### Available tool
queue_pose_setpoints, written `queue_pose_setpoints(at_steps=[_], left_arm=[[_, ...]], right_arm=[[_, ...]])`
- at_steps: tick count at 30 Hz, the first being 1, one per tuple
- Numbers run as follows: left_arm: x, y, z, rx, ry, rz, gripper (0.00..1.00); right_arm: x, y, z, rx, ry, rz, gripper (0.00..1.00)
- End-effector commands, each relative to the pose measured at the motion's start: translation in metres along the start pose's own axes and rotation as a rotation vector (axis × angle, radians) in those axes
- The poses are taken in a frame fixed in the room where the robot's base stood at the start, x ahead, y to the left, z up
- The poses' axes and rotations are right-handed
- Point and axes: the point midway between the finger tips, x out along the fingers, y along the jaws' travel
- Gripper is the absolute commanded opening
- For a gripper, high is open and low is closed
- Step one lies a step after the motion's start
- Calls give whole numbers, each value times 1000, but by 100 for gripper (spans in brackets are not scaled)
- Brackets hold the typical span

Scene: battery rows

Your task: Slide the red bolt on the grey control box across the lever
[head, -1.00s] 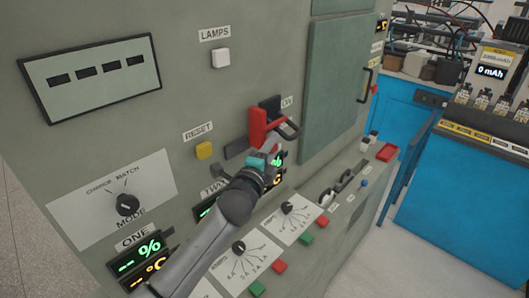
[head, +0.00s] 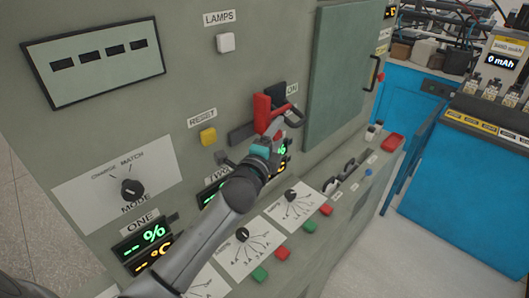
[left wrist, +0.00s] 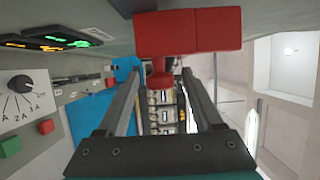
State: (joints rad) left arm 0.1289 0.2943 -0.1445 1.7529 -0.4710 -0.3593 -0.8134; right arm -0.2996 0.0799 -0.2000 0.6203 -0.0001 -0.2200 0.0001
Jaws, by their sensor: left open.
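The grey control box (head: 190,65) fills the left and middle of the head view. The red bolt (head: 263,112) sits on its front below the ON label, beside a dark block (head: 276,88) that may be the lever. My left gripper (head: 291,118) is at the bolt's right side, its fingers pointing up and right. In the left wrist view the bolt's red body (left wrist: 190,33) spans the top, and a smaller red knob (left wrist: 160,80) shows between the open fingers. Whether a finger touches it cannot be told. My right gripper is not in view.
A yellow RESET button (head: 208,137) is left of the bolt. A dial labelled MODE (head: 131,189) and lit displays (head: 141,248) are lower left. A raised panel door (head: 345,65) is on the right. A blue cabinet (head: 470,190) stands beyond the box, with floor between.

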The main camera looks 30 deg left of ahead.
Motion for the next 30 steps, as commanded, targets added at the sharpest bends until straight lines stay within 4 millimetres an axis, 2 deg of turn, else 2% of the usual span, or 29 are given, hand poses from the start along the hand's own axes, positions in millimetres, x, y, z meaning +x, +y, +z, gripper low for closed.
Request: queue_pose_setpoints(at_steps=[21, 30], left_arm=[[-113, 1, 0, 0, 0, 2, 68], [-142, 0, 0, -1, -1, 1, 68]], right_arm=[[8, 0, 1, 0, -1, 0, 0], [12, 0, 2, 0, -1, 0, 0]])
